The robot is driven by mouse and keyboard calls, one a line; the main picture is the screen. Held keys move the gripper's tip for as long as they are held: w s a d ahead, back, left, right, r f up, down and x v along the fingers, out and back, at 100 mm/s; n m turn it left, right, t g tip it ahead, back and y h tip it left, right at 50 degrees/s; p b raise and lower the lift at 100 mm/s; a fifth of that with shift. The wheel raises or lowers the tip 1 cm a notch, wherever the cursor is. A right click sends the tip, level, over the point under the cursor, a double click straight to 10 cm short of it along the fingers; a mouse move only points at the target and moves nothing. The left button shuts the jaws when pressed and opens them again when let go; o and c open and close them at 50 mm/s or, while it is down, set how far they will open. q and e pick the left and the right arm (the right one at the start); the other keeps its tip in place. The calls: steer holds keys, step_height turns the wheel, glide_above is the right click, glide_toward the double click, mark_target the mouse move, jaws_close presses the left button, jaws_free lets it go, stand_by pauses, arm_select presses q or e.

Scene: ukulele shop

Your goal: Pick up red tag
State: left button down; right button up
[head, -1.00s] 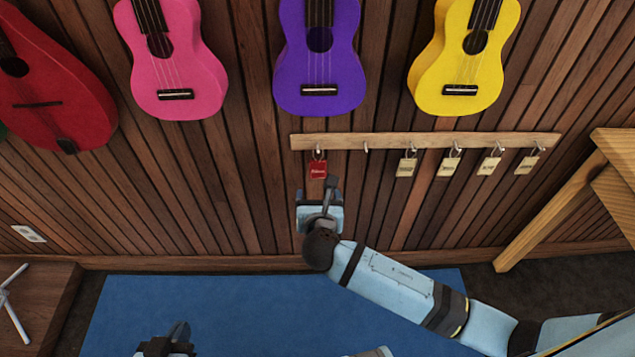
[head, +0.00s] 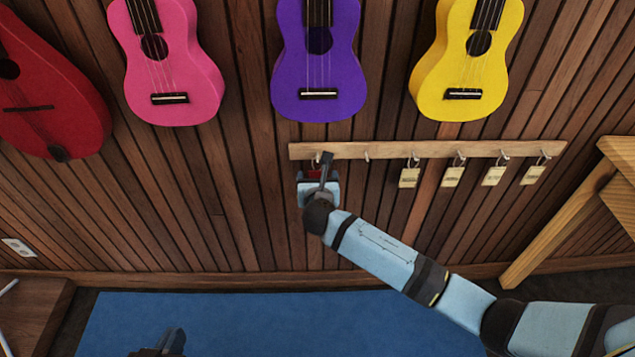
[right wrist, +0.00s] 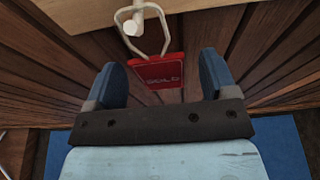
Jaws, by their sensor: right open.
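The red tag (right wrist: 158,73) hangs by a pale wire loop from the leftmost hook (right wrist: 133,27) in the right wrist view. In the head view only a sliver of the red tag (head: 314,174) shows behind my right gripper (head: 319,180). My right gripper (right wrist: 165,85) is open, with one blue finger on each side of the tag and visible gaps between. My left gripper (head: 168,342) is at the bottom left of the head view, far from the tag; its fingers are too small and cut off to judge.
A wooden hook rail (head: 440,149) holds several cream tags to the right, with one bare hook (head: 367,156). Pink, purple (head: 318,70) and yellow ukuleles hang above. A wooden stand (head: 560,225) is at right. A blue mat (head: 300,320) lies below.

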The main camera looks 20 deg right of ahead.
steer(key=shift+w+d+f, duration=0.15)
steer(key=shift+w+f, duration=0.05)
steer(key=shift+w, duration=0.4)
steer(key=c, duration=1)
steer(key=shift+r, duration=0.1)
